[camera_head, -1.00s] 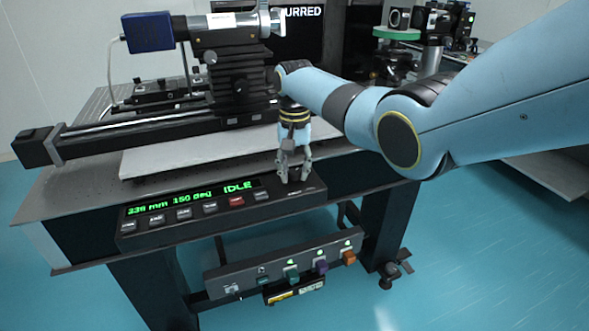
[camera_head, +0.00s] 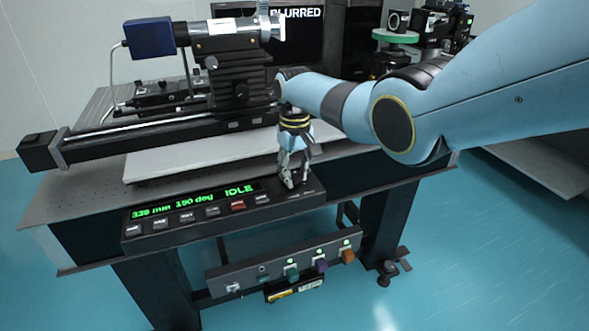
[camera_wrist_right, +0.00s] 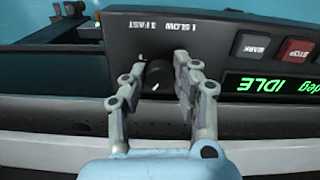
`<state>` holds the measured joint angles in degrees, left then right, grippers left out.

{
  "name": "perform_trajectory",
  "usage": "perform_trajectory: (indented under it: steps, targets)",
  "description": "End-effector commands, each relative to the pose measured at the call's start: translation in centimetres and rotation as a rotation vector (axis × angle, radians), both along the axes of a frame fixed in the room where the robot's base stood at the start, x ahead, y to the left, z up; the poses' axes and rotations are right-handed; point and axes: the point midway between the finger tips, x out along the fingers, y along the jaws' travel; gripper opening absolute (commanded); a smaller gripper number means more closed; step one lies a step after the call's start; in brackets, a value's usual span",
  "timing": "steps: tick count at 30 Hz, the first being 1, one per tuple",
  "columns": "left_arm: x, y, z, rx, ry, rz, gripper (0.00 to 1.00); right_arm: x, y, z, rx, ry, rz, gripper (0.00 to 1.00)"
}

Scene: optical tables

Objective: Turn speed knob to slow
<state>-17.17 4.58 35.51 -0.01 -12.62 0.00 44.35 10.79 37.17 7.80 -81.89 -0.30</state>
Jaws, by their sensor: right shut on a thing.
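The speed knob (camera_wrist_right: 158,76) is a small round black knob with a white pointer mark, on the front of a dark control box (camera_head: 222,212). The printed labels "1 SLOW" and "3 FAST" show beside it in the right wrist view, upside down. My right gripper (camera_head: 293,183) reaches down to the right end of the box. In the wrist view its two grey fingers (camera_wrist_right: 155,80) are on either side of the knob, shut on it. In the head view the fingers hide the knob. My left gripper is not in view.
The box's green display (camera_head: 195,200) reads "IDLE", with several buttons below it, including a red STOP button (camera_wrist_right: 296,50). A rail with a camera and lens assembly (camera_head: 235,60) stands behind. A lower panel (camera_head: 285,262) with coloured switches hangs below the table.

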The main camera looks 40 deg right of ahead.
Motion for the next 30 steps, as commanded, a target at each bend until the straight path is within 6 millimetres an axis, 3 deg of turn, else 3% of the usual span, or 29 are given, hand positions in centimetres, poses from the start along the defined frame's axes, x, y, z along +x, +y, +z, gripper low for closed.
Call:
perform_trajectory:
  steps: [15, 30]
  targets:
    - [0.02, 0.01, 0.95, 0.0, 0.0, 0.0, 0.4, 0.12, -0.09, 0.14, -0.001, -0.003, 0.398, 0.0]
    - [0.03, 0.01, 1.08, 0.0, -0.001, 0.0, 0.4, 0.14, -0.11, 0.08, -0.001, -0.004, 0.514, 0.0]
